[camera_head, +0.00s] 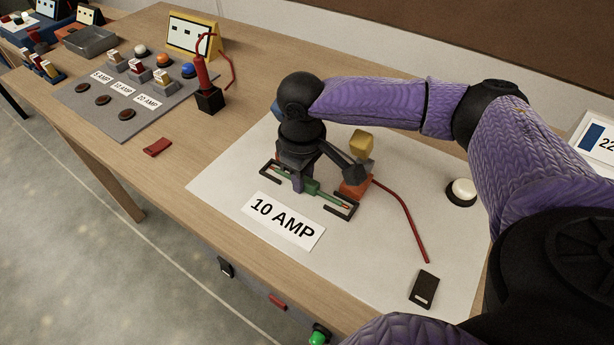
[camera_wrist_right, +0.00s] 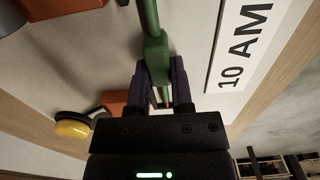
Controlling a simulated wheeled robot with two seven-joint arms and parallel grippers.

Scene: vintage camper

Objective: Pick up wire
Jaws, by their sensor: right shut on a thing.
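A green wire (camera_head: 314,189) with a thicker middle and a copper-coloured end lies between two black brackets (camera_head: 345,209) behind the "10 AMP" label (camera_head: 283,221). My right gripper (camera_head: 298,184) reaches down from above and is shut on the green wire's thick part. In the right wrist view, the wire (camera_wrist_right: 156,48) passes between the two dark fingers of the gripper (camera_wrist_right: 159,78). Whether the wire is clear of the brackets cannot be told. A red wire (camera_head: 407,218) trails from an orange block (camera_head: 355,187) just right of the gripper. My left gripper is not in view.
A yellow knob (camera_head: 361,143) rises close to the gripper by the orange block. A white button (camera_head: 461,191) and a black switch plate (camera_head: 424,289) are on the pale mat (camera_head: 230,181). A grey board (camera_head: 132,104) with buttons and a red-wired black stand (camera_head: 210,98) are further left.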

